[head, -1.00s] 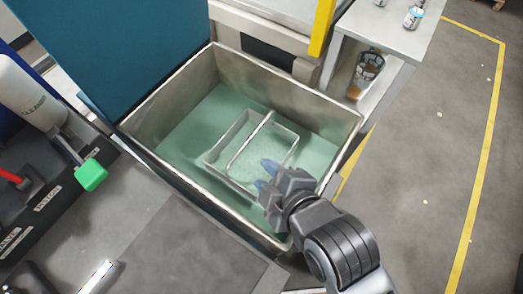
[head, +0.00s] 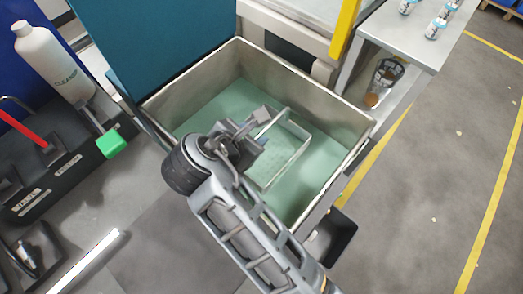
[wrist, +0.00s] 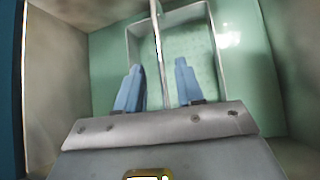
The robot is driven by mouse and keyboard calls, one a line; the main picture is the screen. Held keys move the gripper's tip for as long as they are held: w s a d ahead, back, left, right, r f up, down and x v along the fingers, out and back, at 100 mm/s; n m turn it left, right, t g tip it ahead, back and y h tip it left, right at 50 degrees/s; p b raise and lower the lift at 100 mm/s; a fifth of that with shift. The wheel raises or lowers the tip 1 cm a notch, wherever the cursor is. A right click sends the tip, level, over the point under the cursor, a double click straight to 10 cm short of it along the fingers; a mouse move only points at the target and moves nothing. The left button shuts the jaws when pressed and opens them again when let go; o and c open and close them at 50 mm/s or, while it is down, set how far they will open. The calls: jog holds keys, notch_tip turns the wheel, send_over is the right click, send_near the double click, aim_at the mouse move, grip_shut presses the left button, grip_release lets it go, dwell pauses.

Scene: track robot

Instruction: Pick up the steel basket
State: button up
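The steel basket (head: 297,155) sits in the green liquid of an open metal tank.
The tank's metal walls (head: 335,100) stand close around the basket. A teal panel (head: 150,40) rises at the back left. A bench (head: 410,40) with small bottles is at the right. A dark bin (head: 338,235) stands by the tank's front right. Floor is open farther right.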

aim_at(264, 130)
jog(key=shift+p+x, duration=0.45)
jog(key=shift+x, duration=3.05)
jog(key=shift+w+d+r, duration=0.1)
jog(key=shift+r, duration=0.1)
grip_shut()
